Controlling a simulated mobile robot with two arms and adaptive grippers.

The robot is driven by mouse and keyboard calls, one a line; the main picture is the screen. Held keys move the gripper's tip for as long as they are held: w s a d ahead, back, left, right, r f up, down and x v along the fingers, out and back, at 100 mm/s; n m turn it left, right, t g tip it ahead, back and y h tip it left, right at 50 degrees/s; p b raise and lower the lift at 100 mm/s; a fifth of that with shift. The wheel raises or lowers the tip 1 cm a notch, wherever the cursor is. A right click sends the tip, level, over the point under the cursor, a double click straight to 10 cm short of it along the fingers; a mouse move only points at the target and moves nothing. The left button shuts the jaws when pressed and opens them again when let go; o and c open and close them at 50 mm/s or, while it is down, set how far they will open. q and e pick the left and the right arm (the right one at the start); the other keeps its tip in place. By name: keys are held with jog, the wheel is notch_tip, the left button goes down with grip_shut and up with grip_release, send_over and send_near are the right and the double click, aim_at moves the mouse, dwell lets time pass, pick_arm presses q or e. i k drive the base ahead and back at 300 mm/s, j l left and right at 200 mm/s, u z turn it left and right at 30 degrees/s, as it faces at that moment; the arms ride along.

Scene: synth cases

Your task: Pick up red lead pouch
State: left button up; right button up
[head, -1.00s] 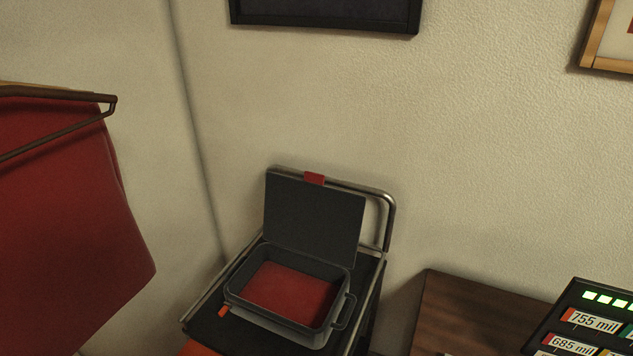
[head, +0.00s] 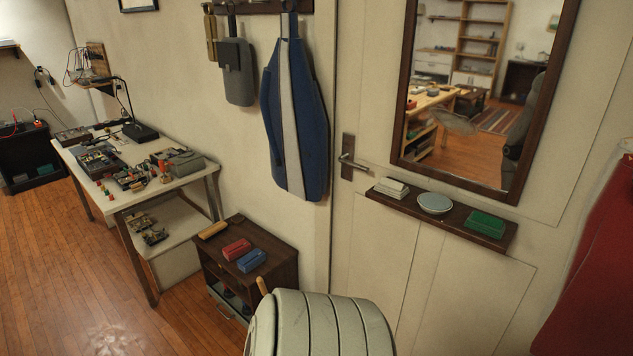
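A small red case (head: 236,250), which looks like the red lead pouch, lies on top of a low dark wooden cabinet (head: 283,249) left of the door. A similar blue case (head: 251,261) lies just in front of it to the right. A yellow-tan one (head: 213,230) lies behind it to the left. The red case is in plain sight with nothing on it. Neither of my grippers is in view.
A rounded, pale ribbed object (head: 320,330) stands in the foreground, close to the cabinet. A white workbench (head: 185,185) with electronics stands left. A door shelf (head: 455,226) holds small items below a mirror (head: 470,90). Wooden floor (head: 60,270) is clear at left.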

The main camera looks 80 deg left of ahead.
aim_at(236, 249)
jog(key=k+u, duration=0.1)
jog(key=u, duration=1.95)
jog(key=l+u, duration=0.15)
jog(key=u, duration=0.3)
jog(key=l+u, duration=0.1)
jog(key=u, duration=0.3)
jog(key=l+u, duration=0.1)
jog(key=u, duration=0.35)
jog(key=i+j+z, duration=0.1)
jog(key=i+z, duration=0.15)
jog(key=z, duration=0.2)
jog(key=i+j+z, duration=0.2)
jog(key=z, duration=0.2)
jog(key=i, duration=0.05)
